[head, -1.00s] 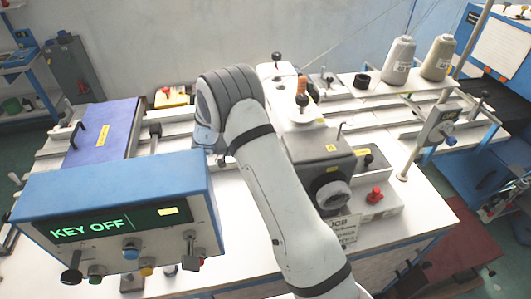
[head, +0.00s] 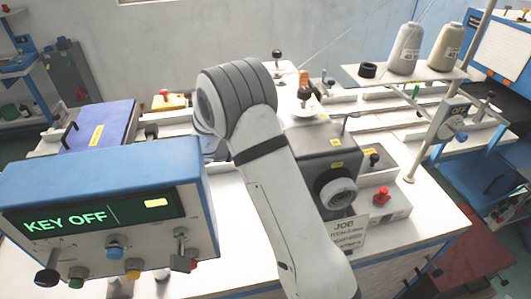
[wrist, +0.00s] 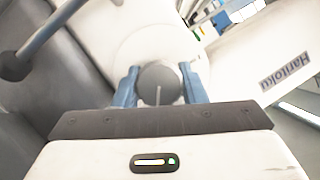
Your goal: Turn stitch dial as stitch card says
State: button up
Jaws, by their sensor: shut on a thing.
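In the wrist view the stitch dial is a round grey knob (wrist: 158,79) in front of a pale round plate (wrist: 128,50). A light line on the knob points down the picture. My gripper (wrist: 159,69) is shut on the knob, one blue finger on each side. In the head view my arm hides the dial and the gripper. A card headed "JOB" (head: 347,233) stands at the front of the sewing machine (head: 325,150); its smaller lines are too small to read surely. Any dial numbers are not legible.
A blue-topped control box (head: 100,200) at front left shows "KEY OFF". Thread cones (head: 405,48) stand at the back right. A blue-purple plate (head: 97,127) lies at left.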

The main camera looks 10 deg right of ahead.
dwell(0.4)
jog(key=o, duration=1)
notch_tip(320, 180, up, 10)
jog(key=shift+r+b, duration=0.1)
jog(key=shift+b, duration=0.75)
